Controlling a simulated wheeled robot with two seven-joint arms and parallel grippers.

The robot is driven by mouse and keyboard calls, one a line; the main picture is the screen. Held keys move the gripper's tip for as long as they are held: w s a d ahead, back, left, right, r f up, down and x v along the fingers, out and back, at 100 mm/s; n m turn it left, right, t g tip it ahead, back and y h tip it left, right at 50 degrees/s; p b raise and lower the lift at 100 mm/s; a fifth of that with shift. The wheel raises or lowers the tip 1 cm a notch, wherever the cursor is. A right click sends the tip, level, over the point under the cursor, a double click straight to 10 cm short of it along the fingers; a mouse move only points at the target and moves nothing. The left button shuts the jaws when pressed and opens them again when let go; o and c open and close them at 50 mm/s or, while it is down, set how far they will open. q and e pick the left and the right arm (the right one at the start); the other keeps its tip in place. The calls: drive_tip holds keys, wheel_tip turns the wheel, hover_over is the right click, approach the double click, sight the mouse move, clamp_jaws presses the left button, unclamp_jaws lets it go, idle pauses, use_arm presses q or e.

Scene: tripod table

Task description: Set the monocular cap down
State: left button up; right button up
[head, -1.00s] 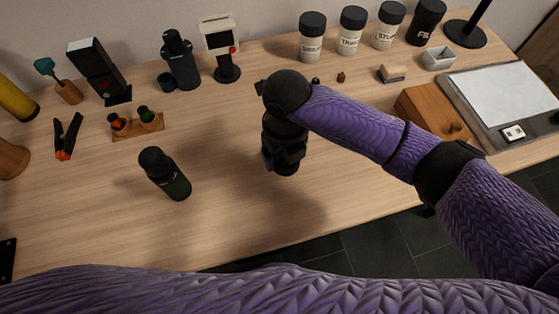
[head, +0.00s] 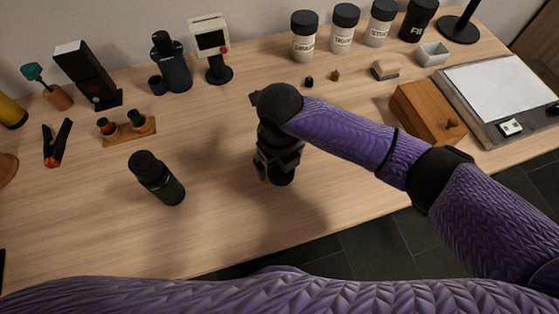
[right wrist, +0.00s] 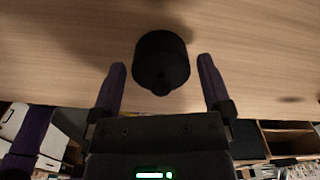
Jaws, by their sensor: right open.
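My right gripper (head: 272,178) is in the middle of the table, pointing down, with its fingers apart. A dark, round-ended cylindrical piece (head: 283,177) shows at its fingertips, partly hidden by the gripper. In the right wrist view this black piece (right wrist: 162,60) lies between and just beyond the two fingertips (right wrist: 162,75), with a gap on both sides. It may be the monocular cap; its shape is only partly clear. Whether it rests fully on the table I cannot tell. My left gripper is out of view.
Behind are a dark device (head: 172,65), a small screen on a stand (head: 211,45) and labelled jars (head: 342,28). A wooden box (head: 428,112) stands to the right. The table (head: 220,225) is bare in front.

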wheel_tip(320, 180, up, 11)
drive_tip(key=p, duration=0.3)
drive_tip(key=shift+p, duration=0.35)
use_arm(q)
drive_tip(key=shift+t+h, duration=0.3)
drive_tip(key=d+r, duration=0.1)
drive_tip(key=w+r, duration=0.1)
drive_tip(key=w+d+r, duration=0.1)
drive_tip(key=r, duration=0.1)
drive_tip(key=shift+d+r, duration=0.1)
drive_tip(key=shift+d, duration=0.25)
use_arm(e)
drive_tip(key=shift+f, duration=0.1)
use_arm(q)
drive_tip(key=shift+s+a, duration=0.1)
